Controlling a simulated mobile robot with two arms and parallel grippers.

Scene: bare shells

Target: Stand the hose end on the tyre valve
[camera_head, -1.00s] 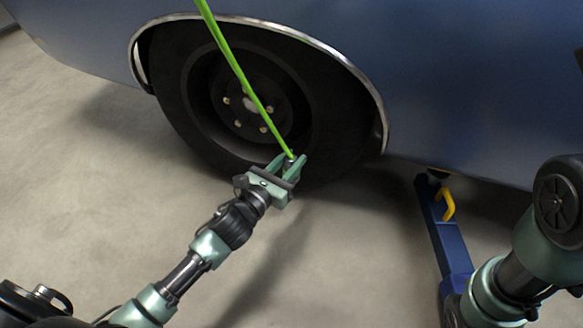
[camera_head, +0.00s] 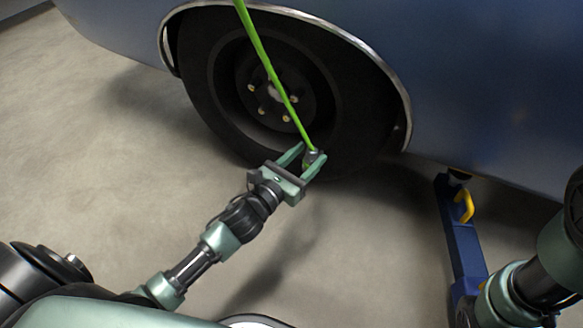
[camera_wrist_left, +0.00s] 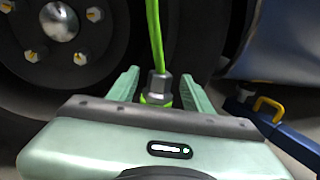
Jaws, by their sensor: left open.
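In the left wrist view the hose end (camera_wrist_left: 157,86) sits between the open fingers (camera_wrist_left: 157,92), with a gap on each side. The dark tyre (camera_head: 225,120) is behind the gripper. I cannot make out the tyre valve; it may be hidden behind the hose end. My right gripper is not in view.
A blue car body (camera_head: 480,90) fills the upper right. A blue jack (camera_head: 462,245) with a yellow handle (camera_head: 464,206) stands right of the wheel, near my right arm. The concrete floor (camera_head: 110,160) at left is clear.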

